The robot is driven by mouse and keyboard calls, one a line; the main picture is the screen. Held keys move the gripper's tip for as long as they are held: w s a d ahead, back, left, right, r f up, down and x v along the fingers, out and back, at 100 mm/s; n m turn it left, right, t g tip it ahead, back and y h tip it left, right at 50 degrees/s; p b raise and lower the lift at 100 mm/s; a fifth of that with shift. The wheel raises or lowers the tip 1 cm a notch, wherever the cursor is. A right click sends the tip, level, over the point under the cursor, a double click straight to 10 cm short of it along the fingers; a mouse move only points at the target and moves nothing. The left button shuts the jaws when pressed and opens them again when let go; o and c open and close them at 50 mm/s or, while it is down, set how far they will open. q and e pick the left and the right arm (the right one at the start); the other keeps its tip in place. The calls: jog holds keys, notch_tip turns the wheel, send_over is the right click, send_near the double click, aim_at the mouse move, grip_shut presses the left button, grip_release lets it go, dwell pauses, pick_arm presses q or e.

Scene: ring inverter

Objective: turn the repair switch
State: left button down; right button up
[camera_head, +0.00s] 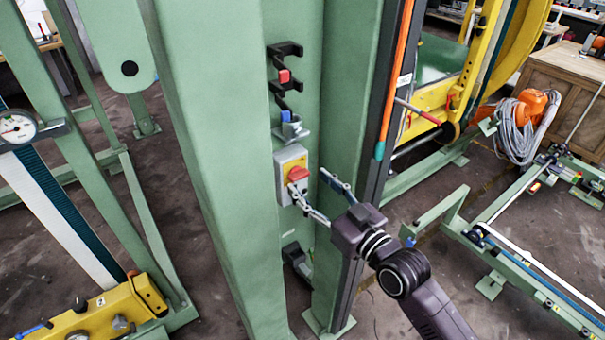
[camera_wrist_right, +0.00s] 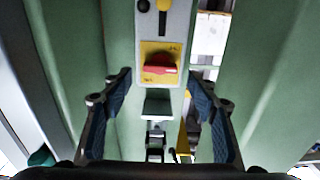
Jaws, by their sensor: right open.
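The repair switch (camera_head: 298,173) is a red knob on a yellow plate of a grey box (camera_head: 283,190), fixed to a green column. In the right wrist view the red knob (camera_wrist_right: 159,64) lies crosswise on its yellow plate, ahead of the fingers and centred between them. My right gripper (camera_head: 306,187) is in front of the box with its fingers spread; one fingertip appears close to the box and knob in the head view. In the wrist view the gripper (camera_wrist_right: 160,92) is open with nothing between its pads. My left gripper is not in view.
Black hooks with a red block (camera_head: 284,76) and a blue part (camera_head: 285,116) stick out above the switch. Green column walls (camera_head: 215,150) flank it on both sides. An orange and teal strip (camera_head: 392,90) runs down the right column. A yellow machine (camera_head: 130,305) stands lower left.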

aim_at(302, 177)
jog(key=shift+x, duration=1.65)
jog(key=shift+c, duration=0.2)
jog(key=c, duration=1.1)
